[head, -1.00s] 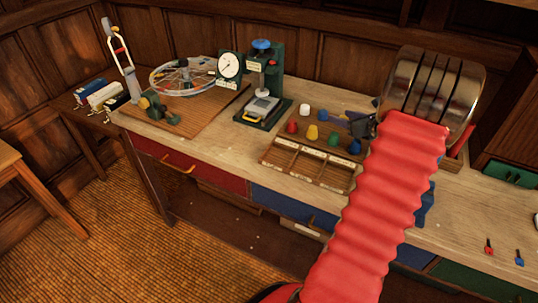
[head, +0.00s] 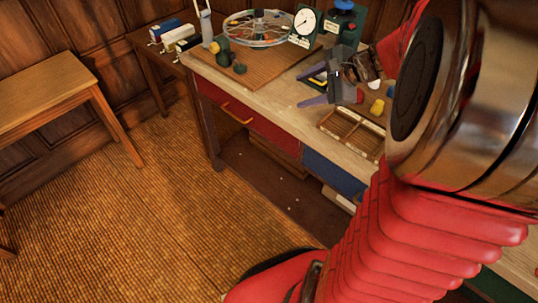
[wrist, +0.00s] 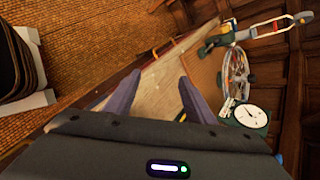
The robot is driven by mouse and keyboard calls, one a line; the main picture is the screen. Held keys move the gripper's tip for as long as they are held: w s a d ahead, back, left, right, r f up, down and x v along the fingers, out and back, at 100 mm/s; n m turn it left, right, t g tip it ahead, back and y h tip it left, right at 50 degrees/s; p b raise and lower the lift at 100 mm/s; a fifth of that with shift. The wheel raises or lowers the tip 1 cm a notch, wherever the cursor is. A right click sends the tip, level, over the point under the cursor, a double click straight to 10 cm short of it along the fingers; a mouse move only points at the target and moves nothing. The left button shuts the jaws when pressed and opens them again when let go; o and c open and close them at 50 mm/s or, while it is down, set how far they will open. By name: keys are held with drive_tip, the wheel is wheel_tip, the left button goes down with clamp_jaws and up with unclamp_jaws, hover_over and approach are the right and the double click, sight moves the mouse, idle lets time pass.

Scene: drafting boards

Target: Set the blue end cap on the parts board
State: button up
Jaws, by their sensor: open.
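My gripper (head: 303,89) is open and empty above the bench, left of the coloured caps, its two purple-grey fingers pointing left. In the wrist view my gripper (wrist: 158,82) shows bare bench between spread fingers. A small blue piece (head: 390,91) shows behind the yellow cap; I cannot tell whether it is the blue end cap. My arm hides the area to its right. A brown wooden board (head: 262,76) lies at the bench's left end under a spoked wheel; it also shows in the wrist view (wrist: 206,72). I cannot tell whether this is the parts board.
A compartment tray (head: 350,128) lies at the bench's front edge, with a red cap (head: 360,96) and a yellow cap (head: 377,107) behind it. The spoked wheel (head: 258,28), dial gauge (head: 305,21) and green-black stand (head: 341,27) rise at the back. Bench front-left is bare.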

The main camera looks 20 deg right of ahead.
drive_tip(key=s+a+r+n+g, duration=0.1)
drive_tip(key=s+a+n, duration=0.25)
drive_tip(key=a, duration=0.35)
drive_tip(key=s+a+r+n+g, duration=0.1)
drive_tip(key=s+a+n+g, duration=0.15)
drive_tip(key=a+n, duration=0.3)
drive_tip(key=s+a+n+h, duration=0.3)
drive_tip(key=s+a+n, duration=0.3)
drive_tip(key=s+n, duration=0.5)
drive_tip(key=shift+s+a+r+t+h, duration=0.2)
drive_tip(key=shift+s+t+h, duration=0.2)
drive_tip(key=shift+s, duration=0.25)
